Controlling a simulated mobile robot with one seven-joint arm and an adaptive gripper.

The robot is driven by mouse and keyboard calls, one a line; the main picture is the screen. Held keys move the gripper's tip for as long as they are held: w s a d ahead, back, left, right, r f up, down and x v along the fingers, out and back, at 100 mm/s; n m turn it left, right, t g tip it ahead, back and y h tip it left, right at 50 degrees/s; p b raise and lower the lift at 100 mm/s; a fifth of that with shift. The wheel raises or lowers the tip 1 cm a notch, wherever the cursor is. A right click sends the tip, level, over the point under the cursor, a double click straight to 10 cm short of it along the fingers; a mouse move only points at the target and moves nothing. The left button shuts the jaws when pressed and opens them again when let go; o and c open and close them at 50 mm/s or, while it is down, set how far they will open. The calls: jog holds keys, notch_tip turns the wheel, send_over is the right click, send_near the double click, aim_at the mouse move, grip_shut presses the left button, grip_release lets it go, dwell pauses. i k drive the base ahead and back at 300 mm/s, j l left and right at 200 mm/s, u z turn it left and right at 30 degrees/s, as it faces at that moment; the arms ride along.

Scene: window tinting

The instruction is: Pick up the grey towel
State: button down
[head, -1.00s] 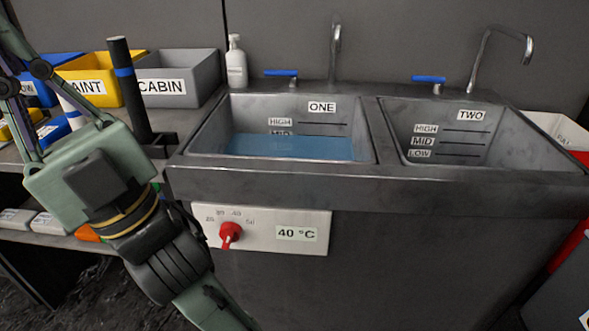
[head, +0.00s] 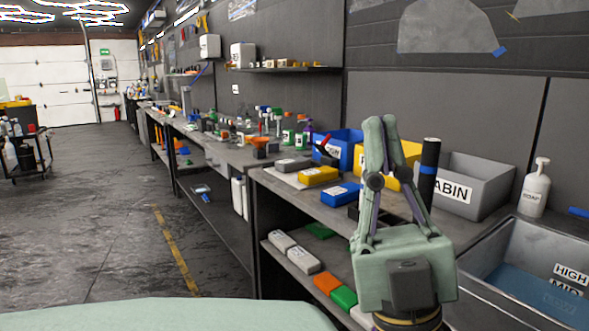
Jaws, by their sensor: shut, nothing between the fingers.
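My gripper (head: 381,122) points upward at the right of the head view, in front of the bench bins. Its green fingers are together and empty. In the picture it is to the right of the grey piece and apart from it.
Blue, yellow and grey bins (head: 480,187) stand at the bench's back, with a dark upright roll (head: 428,170) by them. The sink (head: 530,262) is at right. The lower shelf holds pale, orange and green pieces.

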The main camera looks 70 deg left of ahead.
aim_at(289, 164)
jog(key=u, duration=2.25)
jog(key=i+j+z, duration=0.65)
jog(key=i+j, duration=0.4)
jog(key=i+j+z, duration=0.35)
jog(key=j, duration=0.4)
jog(key=i, duration=0.05)
